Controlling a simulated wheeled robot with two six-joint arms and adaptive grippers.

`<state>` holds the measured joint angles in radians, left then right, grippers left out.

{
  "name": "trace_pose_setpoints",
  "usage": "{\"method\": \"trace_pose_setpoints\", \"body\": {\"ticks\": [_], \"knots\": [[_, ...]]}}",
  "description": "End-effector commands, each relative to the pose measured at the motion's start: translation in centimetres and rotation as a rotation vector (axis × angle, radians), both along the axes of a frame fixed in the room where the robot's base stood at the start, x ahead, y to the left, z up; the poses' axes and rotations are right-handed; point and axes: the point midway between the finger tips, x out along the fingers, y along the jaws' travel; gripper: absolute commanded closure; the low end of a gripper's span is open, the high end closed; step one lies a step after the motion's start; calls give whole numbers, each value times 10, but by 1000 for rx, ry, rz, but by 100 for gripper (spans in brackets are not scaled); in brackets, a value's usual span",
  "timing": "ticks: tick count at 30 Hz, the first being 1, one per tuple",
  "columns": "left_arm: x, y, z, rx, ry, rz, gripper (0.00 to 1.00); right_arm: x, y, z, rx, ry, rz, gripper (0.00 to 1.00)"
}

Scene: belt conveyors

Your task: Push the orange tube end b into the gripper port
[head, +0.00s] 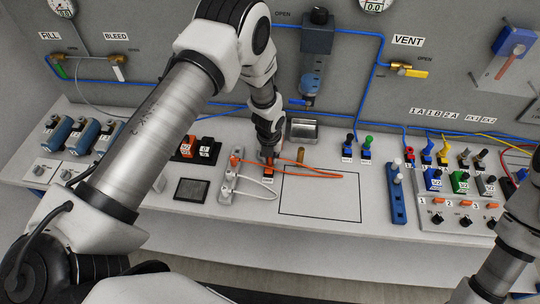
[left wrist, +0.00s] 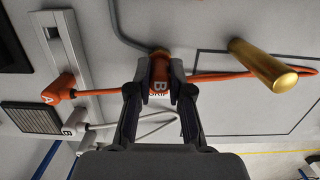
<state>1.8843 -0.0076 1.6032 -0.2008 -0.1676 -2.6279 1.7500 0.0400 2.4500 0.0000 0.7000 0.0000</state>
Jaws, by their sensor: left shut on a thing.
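My left gripper (head: 268,157) is shut on orange tube end b, whose face with a letter B (left wrist: 159,75) shows between the fingers in the left wrist view. The gripper (left wrist: 158,98) holds it low over the bench. The orange tube (head: 318,175) runs from it to the right and loops back. I cannot tell how far end b is in. The other orange end, marked A (left wrist: 58,89), sits at the pale strip. My right gripper is out of view.
A brass cylinder (head: 301,155) stands just right of the left gripper. The pale strip (head: 228,184) with white plugs and a white tube is on the left. The black-outlined area (head: 320,203) in front is mostly clear. Valves and coloured connectors (head: 460,181) fill the right side.

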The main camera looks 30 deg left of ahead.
Motion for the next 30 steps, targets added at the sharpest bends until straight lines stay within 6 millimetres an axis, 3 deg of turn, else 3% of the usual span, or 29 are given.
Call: {"method": "trace_pose_setpoints", "body": {"ticks": [7, 8, 9, 10, 17, 18, 19, 30], "knots": [[-1, 0, -1, 0, 2, 0, 100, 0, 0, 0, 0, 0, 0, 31], [-1, 0, -1, 0, 2, 0, 74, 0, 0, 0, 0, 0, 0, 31], [-1, 0, -1, 0, 2, 0, 60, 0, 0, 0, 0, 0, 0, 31], [-1, 0, -1, 0, 2, 0, 52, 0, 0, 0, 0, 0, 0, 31], [-1, 0, -1, 0, 1, 0, 52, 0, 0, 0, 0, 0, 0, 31], [-1, 0, -1, 0, 1, 0, 37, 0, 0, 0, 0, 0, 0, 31], [0, 0, -1, 0, 1, 0, 31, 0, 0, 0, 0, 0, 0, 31], [0, 0, 5, 0, 0, 0, 31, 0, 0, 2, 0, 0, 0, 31]]}}
